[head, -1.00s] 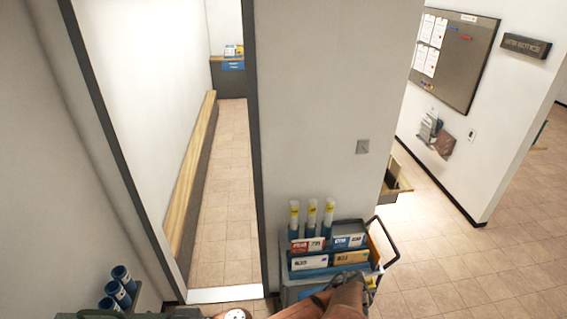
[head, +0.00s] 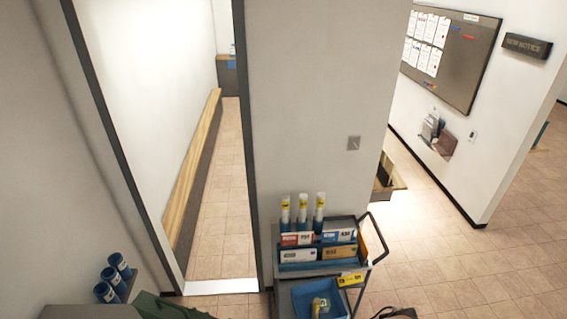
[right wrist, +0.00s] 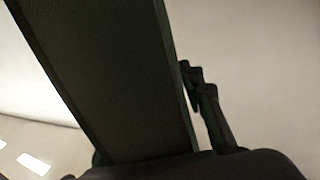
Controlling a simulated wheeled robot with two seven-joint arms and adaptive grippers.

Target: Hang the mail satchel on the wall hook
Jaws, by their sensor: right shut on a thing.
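In the right wrist view a broad, flat, dark green-black piece (right wrist: 105,80), which looks like part of the mail satchel, runs from the top into my right gripper (right wrist: 187,95). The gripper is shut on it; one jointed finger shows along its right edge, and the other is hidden. In the head view a dark green shape (head: 165,308), perhaps the satchel, shows at the bottom edge, mostly cut off. My left gripper is not in view. A small grey square plate (head: 353,143) is on the near wall; I cannot tell whether it is the wall hook.
A blue-grey cart (head: 318,268) with boxes and yellow-capped tubes stands against the wall. Blue tubes (head: 113,280) stand at lower left. A doorway (head: 220,200) opens left of the wall. A noticeboard (head: 450,55) hangs at right.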

